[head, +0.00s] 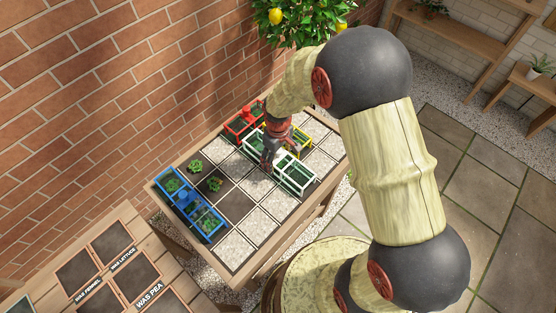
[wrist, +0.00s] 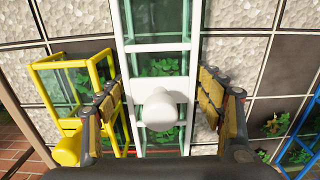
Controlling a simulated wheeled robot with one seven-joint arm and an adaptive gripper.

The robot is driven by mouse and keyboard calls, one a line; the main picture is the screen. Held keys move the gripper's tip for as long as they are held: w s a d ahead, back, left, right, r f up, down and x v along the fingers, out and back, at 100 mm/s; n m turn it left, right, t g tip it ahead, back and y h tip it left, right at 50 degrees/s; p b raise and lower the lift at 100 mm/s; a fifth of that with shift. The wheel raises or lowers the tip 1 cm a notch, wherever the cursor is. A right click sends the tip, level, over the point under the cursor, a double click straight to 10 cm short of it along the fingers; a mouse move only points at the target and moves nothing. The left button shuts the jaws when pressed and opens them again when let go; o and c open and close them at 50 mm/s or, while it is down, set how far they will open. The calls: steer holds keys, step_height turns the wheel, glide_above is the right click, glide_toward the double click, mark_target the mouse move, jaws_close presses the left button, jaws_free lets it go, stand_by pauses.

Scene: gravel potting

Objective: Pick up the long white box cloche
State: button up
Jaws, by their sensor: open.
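The long white box cloche (head: 296,178) lies across the tiled table top, with clear panels and green plants beneath. My gripper (head: 268,158) is over its middle and hides part of it. In the wrist view, the white cloche (wrist: 158,47) runs up the middle of the picture, with a round white knob (wrist: 158,108) on top. My gripper (wrist: 162,95) is open there, with one finger left and one right of the knob. Gaps show between the fingers and the knob; I cannot tell how far down the fingertips reach.
A yellow cloche (wrist: 72,65) stands close beside my left finger. A red cloche (head: 240,124) stands at the back and a long blue cloche (head: 187,202) at the left. Loose green plants (head: 214,184) sit on dark tiles. The brick wall (head: 130,90) rises behind the table.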

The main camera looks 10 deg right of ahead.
steer(key=shift+c, duration=0.6)
steer(key=c, duration=1)
steer(key=shift+r, duration=0.1)
